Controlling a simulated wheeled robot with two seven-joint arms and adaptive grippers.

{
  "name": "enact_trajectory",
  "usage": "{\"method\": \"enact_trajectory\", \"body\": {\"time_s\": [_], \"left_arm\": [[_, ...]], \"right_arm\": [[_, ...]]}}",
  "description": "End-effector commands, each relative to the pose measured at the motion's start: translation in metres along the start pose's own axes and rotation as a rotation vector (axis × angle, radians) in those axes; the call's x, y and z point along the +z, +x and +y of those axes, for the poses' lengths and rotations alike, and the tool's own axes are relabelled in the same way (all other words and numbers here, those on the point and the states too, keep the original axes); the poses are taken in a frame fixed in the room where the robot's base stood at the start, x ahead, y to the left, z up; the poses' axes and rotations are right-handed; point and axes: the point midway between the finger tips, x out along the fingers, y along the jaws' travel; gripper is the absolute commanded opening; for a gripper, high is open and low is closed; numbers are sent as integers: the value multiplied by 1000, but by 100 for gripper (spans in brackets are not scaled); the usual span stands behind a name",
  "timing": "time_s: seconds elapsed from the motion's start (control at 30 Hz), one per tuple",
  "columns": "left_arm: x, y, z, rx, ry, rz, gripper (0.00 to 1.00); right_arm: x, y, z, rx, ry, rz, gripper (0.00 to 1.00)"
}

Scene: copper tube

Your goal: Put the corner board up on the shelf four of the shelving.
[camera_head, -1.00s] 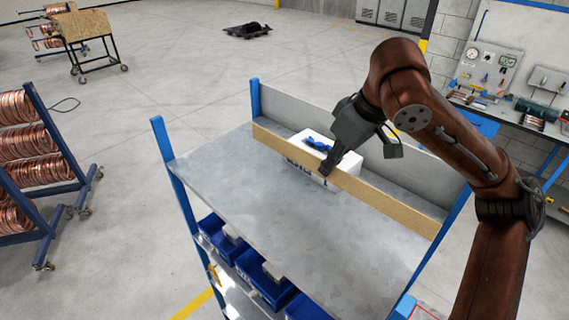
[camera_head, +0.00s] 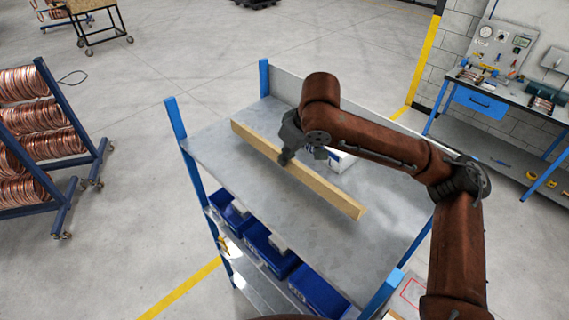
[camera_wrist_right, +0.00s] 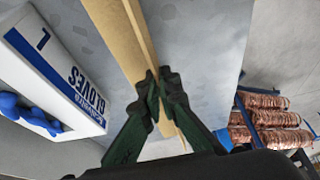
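The corner board (camera_head: 325,190) is a long tan angled strip lying diagonally across the top deck of the shelving (camera_head: 345,260) in the head view. I cannot tell whether it touches the deck or hangs just above it. My right gripper (camera_head: 285,157) is over the board's middle. In the right wrist view, my right gripper's fingertips (camera_wrist_right: 160,78) are closed on the upright edge of the corner board (camera_wrist_right: 118,35). The gripper and arm hide a small part of the board in the head view. My left gripper is not in view.
A white gloves box (camera_wrist_right: 60,75) stands on the deck behind the board, partly hidden by my right arm in the head view (camera_head: 342,159). Blue posts (camera_head: 175,118) rise at the deck's corners. Blue bins (camera_head: 270,250) sit on the level below. The deck's front strip is clear.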

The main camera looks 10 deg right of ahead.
Motion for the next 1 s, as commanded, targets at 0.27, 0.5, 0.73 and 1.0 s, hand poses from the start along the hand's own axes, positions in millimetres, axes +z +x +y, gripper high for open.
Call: {"method": "enact_trajectory", "body": {"time_s": [0.27, 0.5, 0.73, 1.0], "left_arm": [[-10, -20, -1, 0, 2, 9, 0], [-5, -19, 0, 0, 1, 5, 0], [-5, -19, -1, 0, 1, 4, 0], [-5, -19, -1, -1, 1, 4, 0]], "right_arm": [[9, 31, -1, 0, 2, -1, 0], [10, 35, -1, 0, 1, 0, 0], [11, 37, -1, 0, 1, -1, 8], [11, 36, -1, 0, 1, -1, 22]]}}
